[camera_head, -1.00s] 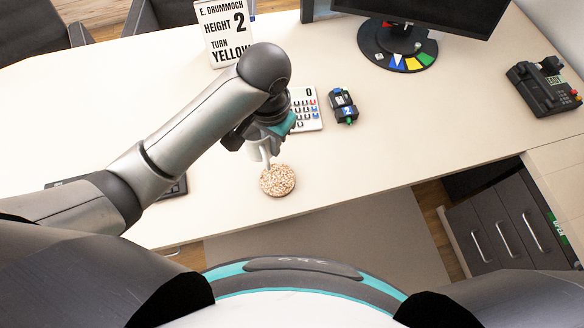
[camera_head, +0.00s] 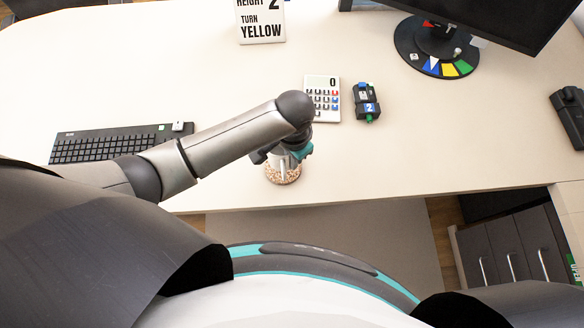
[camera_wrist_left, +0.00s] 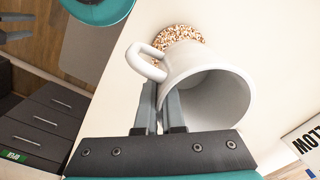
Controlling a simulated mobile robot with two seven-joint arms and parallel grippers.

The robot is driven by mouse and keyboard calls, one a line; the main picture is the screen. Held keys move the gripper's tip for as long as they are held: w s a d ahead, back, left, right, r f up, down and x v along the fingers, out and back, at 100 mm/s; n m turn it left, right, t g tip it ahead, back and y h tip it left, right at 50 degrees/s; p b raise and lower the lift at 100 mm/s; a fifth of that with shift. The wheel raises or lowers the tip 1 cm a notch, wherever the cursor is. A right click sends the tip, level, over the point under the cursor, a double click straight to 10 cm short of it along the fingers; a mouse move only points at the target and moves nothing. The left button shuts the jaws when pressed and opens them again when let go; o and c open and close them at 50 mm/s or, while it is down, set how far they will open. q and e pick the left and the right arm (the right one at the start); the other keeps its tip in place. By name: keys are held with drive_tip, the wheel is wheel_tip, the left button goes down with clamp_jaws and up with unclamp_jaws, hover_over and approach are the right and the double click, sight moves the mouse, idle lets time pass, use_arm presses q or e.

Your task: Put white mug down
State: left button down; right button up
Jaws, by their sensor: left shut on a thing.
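The white mug (camera_wrist_left: 232,92) fills the middle of the left wrist view, its handle toward the upper left. My left gripper (camera_wrist_left: 165,112) is shut on the mug's wall. In the head view my left gripper (camera_head: 280,150) is over the near part of the desk, and only a little of the mug (camera_head: 282,166) shows below it. A round speckled coaster (camera_head: 285,177) lies on the desk just under the mug, partly covered by it. The coaster also shows behind the mug in the wrist view (camera_wrist_left: 180,36). I cannot tell whether mug and coaster touch. My right gripper is out of view.
The desk (camera_head: 420,150) is clear to the right of the coaster. A calculator (camera_head: 322,98) and a small dark device (camera_head: 367,102) stand beyond the gripper. A keyboard (camera_head: 110,143) lies left, a monitor (camera_head: 480,20) far right. The desk's front edge is close to the coaster.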

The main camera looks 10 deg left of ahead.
use_arm(q)
drive_tip(key=shift+w+f+b, duration=0.1)
drive_tip(key=shift+f+b, duration=0.55)
drive_tip(key=shift+f, duration=1.85)
drive_tip(key=shift+f, duration=0.15)
drive_tip(key=c, duration=1)
unclamp_jaws()
drive_tip(key=shift+c, duration=0.2)
wheel_tip(320, 180, up, 12)
drive_tip(key=p, duration=0.3)
drive_tip(key=shift+d, duration=0.15)
